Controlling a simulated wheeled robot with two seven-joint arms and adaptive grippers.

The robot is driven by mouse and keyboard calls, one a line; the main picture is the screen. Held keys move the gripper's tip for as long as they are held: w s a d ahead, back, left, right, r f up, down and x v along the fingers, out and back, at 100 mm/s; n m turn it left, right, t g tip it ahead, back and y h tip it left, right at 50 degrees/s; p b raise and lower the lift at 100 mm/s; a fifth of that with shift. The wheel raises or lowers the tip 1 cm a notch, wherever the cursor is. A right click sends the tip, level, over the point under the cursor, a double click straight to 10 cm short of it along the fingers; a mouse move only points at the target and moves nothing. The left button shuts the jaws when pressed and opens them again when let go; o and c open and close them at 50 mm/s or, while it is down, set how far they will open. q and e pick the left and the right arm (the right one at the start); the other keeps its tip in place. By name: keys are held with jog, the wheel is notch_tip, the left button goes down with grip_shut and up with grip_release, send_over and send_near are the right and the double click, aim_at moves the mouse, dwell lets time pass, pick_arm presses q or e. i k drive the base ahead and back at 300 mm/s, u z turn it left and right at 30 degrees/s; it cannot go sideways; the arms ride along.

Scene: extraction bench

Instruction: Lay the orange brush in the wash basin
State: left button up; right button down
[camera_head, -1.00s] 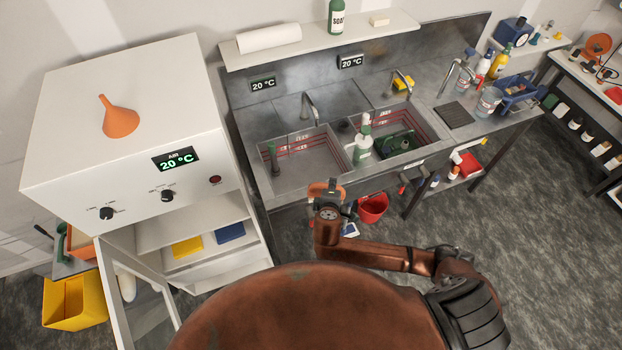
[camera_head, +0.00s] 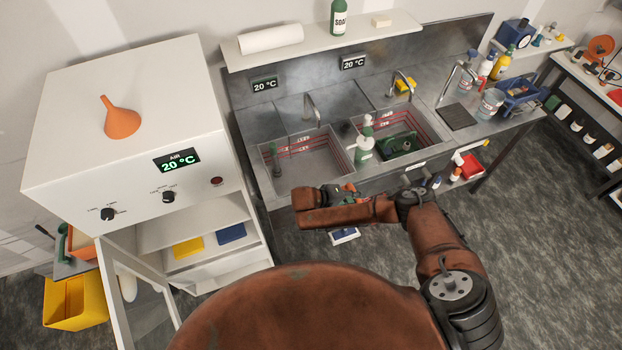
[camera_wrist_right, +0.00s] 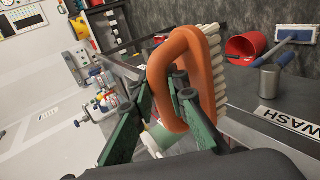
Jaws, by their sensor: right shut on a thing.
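An orange brush (camera_wrist_right: 192,75) with a closed loop handle and pale bristles shows large in the right wrist view. The green fingers of my right gripper (camera_wrist_right: 168,90) are shut on its handle. In the head view my right gripper (camera_head: 338,193) is in front of the sink bench's front edge; the brush is hard to make out there. The bench has a left basin (camera_head: 310,170), mostly empty, and a right basin (camera_head: 431,142) holding a green item. A WASH label (camera_wrist_right: 285,124) shows in the wrist view; I cannot tell which basin it marks. My left gripper is not in view.
A pump bottle (camera_head: 364,148) stands between the basins. Taps (camera_head: 311,104) rise behind them. A white cabinet (camera_head: 130,120) with an open door stands at the left, an orange funnel (camera_head: 122,119) on top. A red bucket (camera_wrist_right: 246,46) shows in the wrist view.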

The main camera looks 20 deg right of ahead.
aim_at(324, 175)
jog(key=i, duration=0.95)
